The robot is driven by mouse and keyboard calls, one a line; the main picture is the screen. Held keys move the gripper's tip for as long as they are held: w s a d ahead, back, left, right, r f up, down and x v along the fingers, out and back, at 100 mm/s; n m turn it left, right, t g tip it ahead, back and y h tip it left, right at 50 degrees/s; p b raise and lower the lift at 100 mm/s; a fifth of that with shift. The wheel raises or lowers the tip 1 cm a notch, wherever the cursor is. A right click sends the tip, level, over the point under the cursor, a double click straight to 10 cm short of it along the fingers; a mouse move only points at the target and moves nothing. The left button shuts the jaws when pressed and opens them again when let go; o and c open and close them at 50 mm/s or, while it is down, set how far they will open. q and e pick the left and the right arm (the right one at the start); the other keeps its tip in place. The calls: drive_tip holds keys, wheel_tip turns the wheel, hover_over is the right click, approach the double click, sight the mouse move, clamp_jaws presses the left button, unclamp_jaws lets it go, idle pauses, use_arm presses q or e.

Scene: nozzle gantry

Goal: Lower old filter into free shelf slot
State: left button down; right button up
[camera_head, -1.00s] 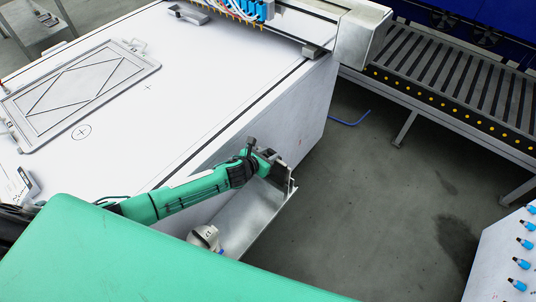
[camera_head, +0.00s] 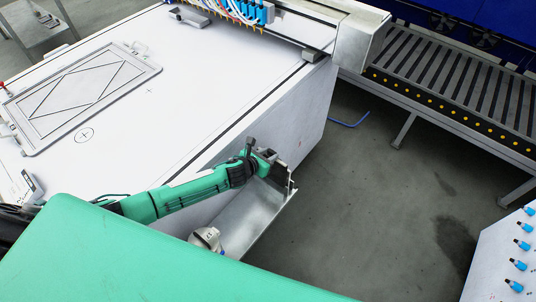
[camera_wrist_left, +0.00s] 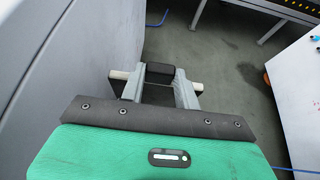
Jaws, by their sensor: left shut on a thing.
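My left gripper (camera_head: 280,168) is at the outer far end of the metal shelf (camera_head: 262,218) on the table's side. In the left wrist view, its two grey fingers (camera_wrist_left: 158,90) are closed in on a dark block (camera_wrist_left: 160,72), which I take to be the old filter. Only part of the block shows, and I cannot tell whether it touches the shelf. A rounded white and grey part (camera_head: 207,238) sits at the near end of the shelf, partly hidden by my green body cover. The free slot cannot be made out. My right gripper is not in view.
The white table (camera_head: 190,95) carries a framed plate (camera_head: 80,95) and, at its far edge, a row of nozzles with blue fittings (camera_head: 250,12). A roller conveyor (camera_head: 460,85) stands at the back right. Open floor (camera_head: 370,200) lies right of the shelf.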

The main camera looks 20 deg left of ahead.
sight(279, 171)
use_arm(q)
drive_tip(key=shift+f, duration=0.15)
idle(0.5)
wheel_tip(279, 171, down, 2)
drive_tip(key=shift+f+b, duration=0.25)
drive_tip(key=shift+b, duration=0.7)
drive_tip(key=shift+f, duration=0.1)
drive_tip(key=shift+f+b, duration=1.05)
drive_tip(key=shift+f, duration=0.25)
drive_tip(key=shift+f+b, duration=0.95)
drive_tip(key=shift+f, duration=0.2)
